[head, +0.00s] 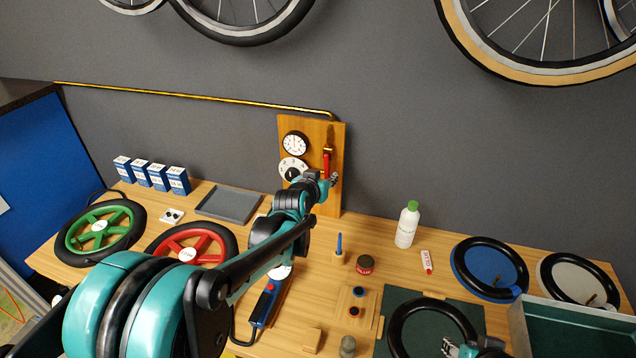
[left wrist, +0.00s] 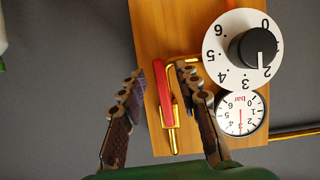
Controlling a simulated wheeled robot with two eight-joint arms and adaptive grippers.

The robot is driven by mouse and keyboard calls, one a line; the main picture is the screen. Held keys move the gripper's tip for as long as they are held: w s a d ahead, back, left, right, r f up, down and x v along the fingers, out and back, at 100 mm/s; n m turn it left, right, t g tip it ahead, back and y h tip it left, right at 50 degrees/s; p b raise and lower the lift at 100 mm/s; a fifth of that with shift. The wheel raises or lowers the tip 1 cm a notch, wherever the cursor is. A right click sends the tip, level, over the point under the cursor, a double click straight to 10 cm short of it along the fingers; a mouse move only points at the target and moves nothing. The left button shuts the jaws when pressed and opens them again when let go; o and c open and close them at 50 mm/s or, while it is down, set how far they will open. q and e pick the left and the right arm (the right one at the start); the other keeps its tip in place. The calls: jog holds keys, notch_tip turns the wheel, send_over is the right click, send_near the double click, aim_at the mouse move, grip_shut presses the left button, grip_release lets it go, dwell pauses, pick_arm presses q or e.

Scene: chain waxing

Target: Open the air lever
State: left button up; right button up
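The air lever is a red handle (head: 327,161) on a brass pipe, mounted on an upright wooden board (head: 309,128) at the back wall. In the left wrist view the red lever (left wrist: 163,92) lies lengthwise between my left gripper's two fingers. My left gripper (head: 329,181) is at the lower part of the lever in the head view. Its fingers (left wrist: 160,72) are spread, with gaps to the lever on both sides; contact is not visible. My right gripper (head: 462,348) is partly cut off at the bottom edge, near a black tire, and its finger state is unclear.
A pressure gauge (head: 295,144) and a numbered dial with a black knob (left wrist: 252,50) sit beside the lever. The bench holds a grey tray (head: 229,204), green (head: 99,229) and red wheels, a white bottle (head: 407,226) and a blue-handled tool.

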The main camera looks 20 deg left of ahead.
pick_arm(q)
jog(key=v, duration=0.9)
jog(key=s+d+f+g+b, duration=0.1)
jog(key=s+f+g, duration=0.2)
jog(key=s, duration=1)
jog(key=s+d+f+g+b, duration=0.1)
jog(key=s+d+f+g, duration=0.1)
jog(key=s+f, duration=0.8)
jog(key=s+g, duration=0.1)
jog(key=s, duration=0.2)
jog(key=shift+s+f+g+b, duration=0.25)
jog(key=shift+s+g+b, duration=0.05)
jog(key=shift+s+b, duration=0.1)
jog(key=shift+d, duration=0.1)
